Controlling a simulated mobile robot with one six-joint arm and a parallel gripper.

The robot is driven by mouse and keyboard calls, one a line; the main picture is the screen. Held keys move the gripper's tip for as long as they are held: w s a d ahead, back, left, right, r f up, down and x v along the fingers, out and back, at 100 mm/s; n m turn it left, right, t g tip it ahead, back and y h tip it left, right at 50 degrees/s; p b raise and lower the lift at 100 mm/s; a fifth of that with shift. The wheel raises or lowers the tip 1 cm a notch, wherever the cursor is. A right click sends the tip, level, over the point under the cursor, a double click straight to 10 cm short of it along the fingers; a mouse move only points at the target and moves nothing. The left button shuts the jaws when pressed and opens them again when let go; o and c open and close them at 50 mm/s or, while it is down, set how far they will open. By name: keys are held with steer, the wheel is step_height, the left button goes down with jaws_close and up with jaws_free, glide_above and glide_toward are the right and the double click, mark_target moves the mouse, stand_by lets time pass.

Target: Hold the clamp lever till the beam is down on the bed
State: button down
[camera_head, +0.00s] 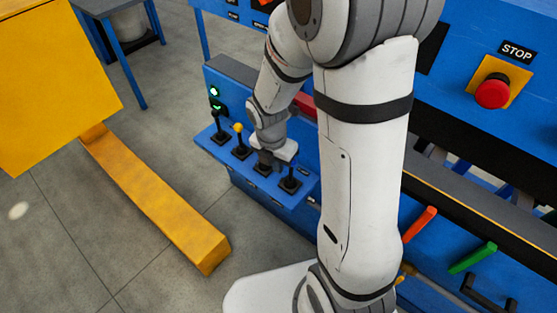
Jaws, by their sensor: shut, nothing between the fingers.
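A row of levers stands on a blue shelf (256,187) at the front of the blue machine. A black lever (219,128) is at the left, a yellow-knobbed lever (240,143) is beside it, and another black lever (290,178) is at the right. The labels are too small to read, so I cannot tell which is the clamp lever. My gripper (266,163) is shut, pointing down at the row between the yellow-knobbed lever and the right lever. Whether it touches a lever is hidden. My arm covers much of the machine; I cannot make out the beam's height over the bed.
A red STOP button (492,94) sits on a yellow plate at the upper right. Orange (420,224) and green (473,257) handles are at the lower right. Green lights (216,98) glow above the levers. A yellow structure (150,195) stands left; grey floor lies between.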

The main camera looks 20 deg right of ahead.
mark_target(291, 173)
steer(key=w+d+f+b, duration=0.1)
steer(key=w+d+f, duration=0.1)
steer(key=f, duration=0.3)
steer(key=shift+w+d, duration=0.3)
steer(key=shift+d, duration=0.35)
steer(key=shift+d, duration=0.1)
